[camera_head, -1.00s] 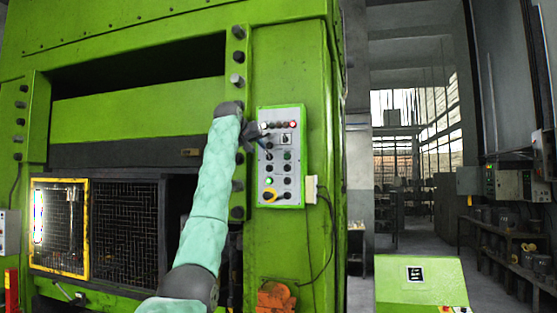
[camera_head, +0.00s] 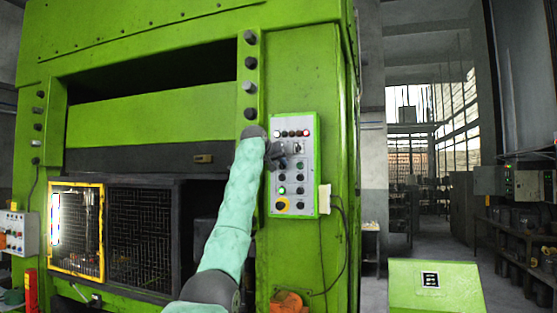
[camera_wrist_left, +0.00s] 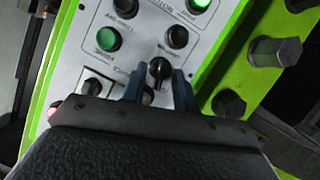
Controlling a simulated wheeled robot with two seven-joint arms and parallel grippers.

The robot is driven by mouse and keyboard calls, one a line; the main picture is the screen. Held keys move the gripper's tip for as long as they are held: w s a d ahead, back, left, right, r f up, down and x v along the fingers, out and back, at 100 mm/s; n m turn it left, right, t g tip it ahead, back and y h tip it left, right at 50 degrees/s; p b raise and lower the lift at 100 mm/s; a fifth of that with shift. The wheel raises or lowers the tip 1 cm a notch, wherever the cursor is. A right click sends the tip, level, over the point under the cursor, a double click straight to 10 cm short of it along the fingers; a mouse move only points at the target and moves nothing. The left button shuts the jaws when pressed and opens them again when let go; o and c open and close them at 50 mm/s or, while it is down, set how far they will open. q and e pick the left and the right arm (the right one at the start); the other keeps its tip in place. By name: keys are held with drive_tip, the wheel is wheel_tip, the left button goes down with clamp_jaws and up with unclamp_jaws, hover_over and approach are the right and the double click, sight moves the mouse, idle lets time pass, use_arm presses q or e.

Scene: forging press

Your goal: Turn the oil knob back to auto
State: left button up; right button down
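The grey-white control panel (camera_head: 308,200) with its buttons and knobs is mounted upright on the front of the green press. My left gripper (camera_head: 280,156) is at the panel's upper left part in the head view. In the left wrist view a black rotary knob (camera_wrist_left: 158,71) lies between the two blue-grey fingers of my left gripper (camera_wrist_left: 159,82). The fingers are apart, one on each side of the knob, with a small gap visible. The label by this knob is too blurred to read, so I cannot confirm its name. My right gripper is not in view.
Close to the fingers are a green button (camera_wrist_left: 108,39), a black button (camera_wrist_left: 177,37) and a switch (camera_wrist_left: 97,84). Large bolts (camera_wrist_left: 275,52) stick out beside the panel. A yellow-framed mesh guard (camera_head: 76,230) is at the left; a green console (camera_head: 436,285) stands lower right.

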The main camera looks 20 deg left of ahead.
use_arm(q)
drive_tip(key=shift+w+f, duration=0.2)
clamp_jaws()
drive_tip(key=n+h+b, duration=0.1)
drive_tip(key=n+b, duration=0.1)
drive_tip(key=shift+a+n+h, duration=0.1)
drive_tip(key=shift+n+h, duration=0.2)
drive_tip(key=shift+h, duration=0.1)
unclamp_jaws()
drive_tip(key=shift+a, duration=0.1)
drive_tip(key=shift+s, duration=0.1)
